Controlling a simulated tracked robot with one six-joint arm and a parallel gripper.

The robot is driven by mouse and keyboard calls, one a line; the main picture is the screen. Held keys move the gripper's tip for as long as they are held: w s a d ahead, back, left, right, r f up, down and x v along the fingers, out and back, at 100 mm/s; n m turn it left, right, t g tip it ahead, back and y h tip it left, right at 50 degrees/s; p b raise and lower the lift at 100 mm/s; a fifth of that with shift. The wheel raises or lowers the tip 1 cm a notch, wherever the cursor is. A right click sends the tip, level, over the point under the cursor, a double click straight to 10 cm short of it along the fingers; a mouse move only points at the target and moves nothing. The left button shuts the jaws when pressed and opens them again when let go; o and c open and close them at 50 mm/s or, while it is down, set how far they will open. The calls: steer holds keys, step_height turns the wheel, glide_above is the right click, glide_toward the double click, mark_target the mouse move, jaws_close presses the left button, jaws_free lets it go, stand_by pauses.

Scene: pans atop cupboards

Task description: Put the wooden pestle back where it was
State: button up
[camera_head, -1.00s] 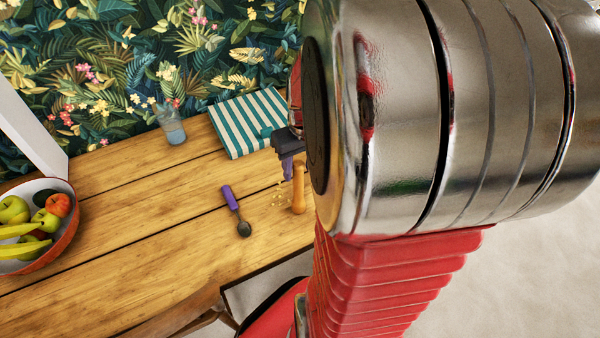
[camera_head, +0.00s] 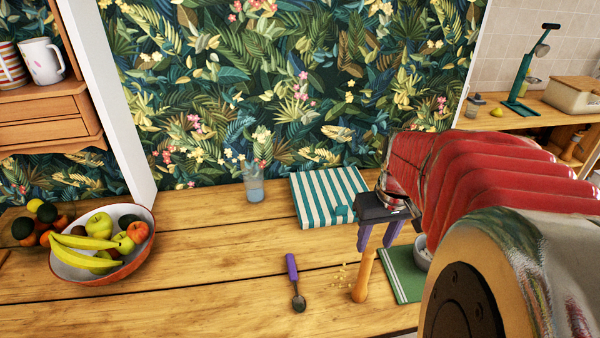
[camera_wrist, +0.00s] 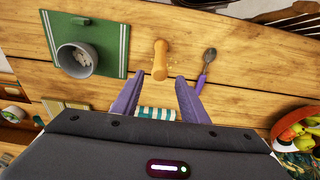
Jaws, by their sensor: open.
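The wooden pestle (camera_head: 362,280) is on the table and looks upright in the head view. It also shows in the wrist view (camera_wrist: 160,58), just beyond the fingertips. My gripper (camera_head: 375,246) is open, with its purple fingers pointing down near the pestle's upper end; contact cannot be told.
A purple-handled spoon (camera_head: 292,270) lies beside the pestle, with crumbs between them. A striped teal cloth (camera_head: 322,196) and a glass (camera_head: 253,182) are behind. A fruit bowl (camera_head: 134,258) stands at left. The table between fruit bowl and spoon is clear.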

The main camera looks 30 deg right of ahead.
steer(key=shift+a, duration=0.1)
steer(key=s+a+r+n+t, duration=0.1)
steer(key=a+r+t, duration=0.1)
steer(key=a, duration=0.9)
steer(key=s+a+r+n+t, duration=0.1)
steer(key=a+r, duration=0.3)
steer(key=a, duration=0.7)
steer(key=shift+s+r+n+t, duration=0.3)
steer(key=shift+n+t, duration=0.1)
steer(key=shift+n, duration=0.2)
